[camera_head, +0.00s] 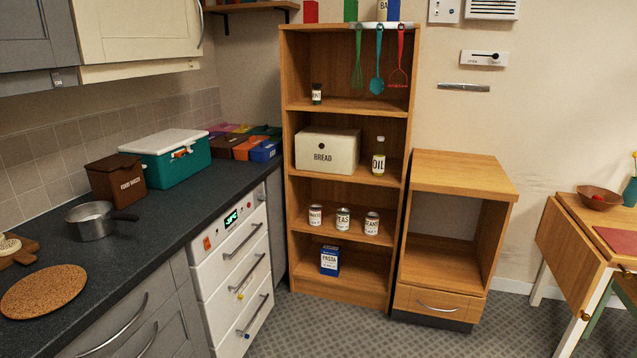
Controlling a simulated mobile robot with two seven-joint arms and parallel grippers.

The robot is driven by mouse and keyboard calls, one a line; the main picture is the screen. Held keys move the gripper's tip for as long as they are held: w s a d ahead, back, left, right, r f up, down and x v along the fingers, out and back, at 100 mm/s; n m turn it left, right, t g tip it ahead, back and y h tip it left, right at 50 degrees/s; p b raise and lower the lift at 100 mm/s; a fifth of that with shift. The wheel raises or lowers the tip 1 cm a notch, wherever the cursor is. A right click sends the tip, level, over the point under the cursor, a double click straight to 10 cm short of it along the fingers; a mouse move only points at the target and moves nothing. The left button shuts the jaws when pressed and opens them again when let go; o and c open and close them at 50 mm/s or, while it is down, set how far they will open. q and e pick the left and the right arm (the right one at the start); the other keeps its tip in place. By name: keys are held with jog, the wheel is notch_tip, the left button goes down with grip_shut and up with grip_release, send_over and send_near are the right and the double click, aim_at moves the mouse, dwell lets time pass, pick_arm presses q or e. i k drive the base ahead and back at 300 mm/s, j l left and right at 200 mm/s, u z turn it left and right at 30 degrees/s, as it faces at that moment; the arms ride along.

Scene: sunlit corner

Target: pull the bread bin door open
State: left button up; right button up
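The bread bin (312,150) is a cream box marked BREAD on the second shelf down of the wooden bookcase. A dark round spot, perhaps a knob or hole, sits high on its front above the lettering. Its front door looks closed. Neither of my grippers shows in the head view.
An oil bottle (379,157) stands right of the bin on the same shelf. Several cans (343,219) and a blue pasta box (330,260) sit below. Utensils (377,75) hang above. The dark counter (175,213) runs along the left; patterned floor (330,325) in front is clear.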

aim_at(329, 155)
jog(key=i, duration=1.65)
